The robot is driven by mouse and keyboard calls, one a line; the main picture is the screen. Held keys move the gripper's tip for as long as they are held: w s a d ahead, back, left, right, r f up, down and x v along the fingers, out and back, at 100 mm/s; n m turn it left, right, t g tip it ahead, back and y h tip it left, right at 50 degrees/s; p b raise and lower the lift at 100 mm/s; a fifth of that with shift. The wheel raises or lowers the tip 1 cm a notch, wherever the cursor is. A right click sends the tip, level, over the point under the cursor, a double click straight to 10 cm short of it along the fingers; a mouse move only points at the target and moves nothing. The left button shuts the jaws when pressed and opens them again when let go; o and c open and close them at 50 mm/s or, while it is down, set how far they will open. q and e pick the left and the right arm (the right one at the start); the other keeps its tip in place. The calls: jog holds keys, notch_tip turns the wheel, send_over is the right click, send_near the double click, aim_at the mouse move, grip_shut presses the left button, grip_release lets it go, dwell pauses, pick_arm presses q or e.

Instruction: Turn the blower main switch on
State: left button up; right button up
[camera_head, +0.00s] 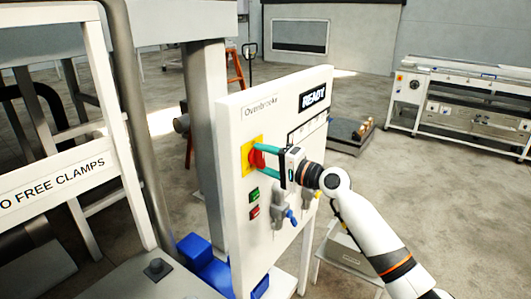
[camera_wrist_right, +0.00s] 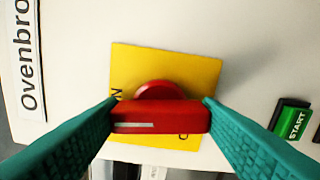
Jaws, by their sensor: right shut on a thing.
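The main switch is a red rotary knob (camera_wrist_right: 160,117) on a yellow plate (camera_wrist_right: 190,65), mounted on a white upright panel (camera_head: 236,200). In the head view the yellow plate (camera_head: 246,156) is at the panel's upper left, with the red knob (camera_head: 257,158) on it. My right gripper (camera_head: 262,161) has its teal fingers around the knob. In the right wrist view the fingers (camera_wrist_right: 160,118) press on both ends of the red handle bar. Letters on the plate are partly covered by the handle. My left gripper is not in view.
A green START button (camera_wrist_right: 292,120) sits beside the plate, with a red button (camera_head: 254,212) below it in the head view. Grey and blue valve fittings (camera_head: 280,213) stick out below my right gripper.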

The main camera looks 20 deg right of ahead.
jog(key=shift+m+p, duration=0.5)
jog(key=shift+m, duration=0.3)
jog(key=o, duration=1)
jog(key=shift+d, duration=0.1)
jog(key=shift+s+d+f, duration=0.1)
jog(key=shift+s+d, duration=0.05)
jog(key=shift+s, duration=0.1)
jog(key=b+v, duration=0.5)
jog(key=v, duration=0.6)
